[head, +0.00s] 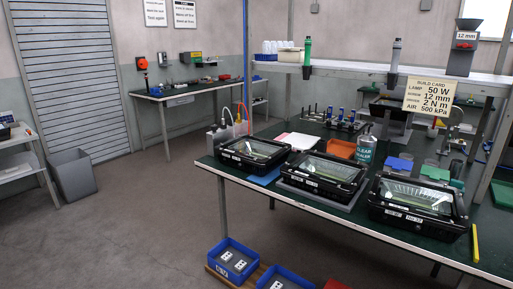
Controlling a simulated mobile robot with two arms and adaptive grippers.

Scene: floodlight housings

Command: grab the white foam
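I cannot single out the white foam with certainty. A flat white piece (300,141) lies on the green-topped workbench (208,162), left of an orange tray (341,148); its material is too small to tell. White pieces also lie in a blue crate (219,262) low down in front of the bench, and in a second blue crate (262,283) beside it, cut off by the lower edge. Neither of my grippers is in view.
Three black floodlight housings (254,153) (323,176) (417,207) line the bench front. A clear bottle (366,146) stands behind them. A yellow strip (475,243) lies at the right edge. A grey bin (72,175) stands at left. The floor between is clear.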

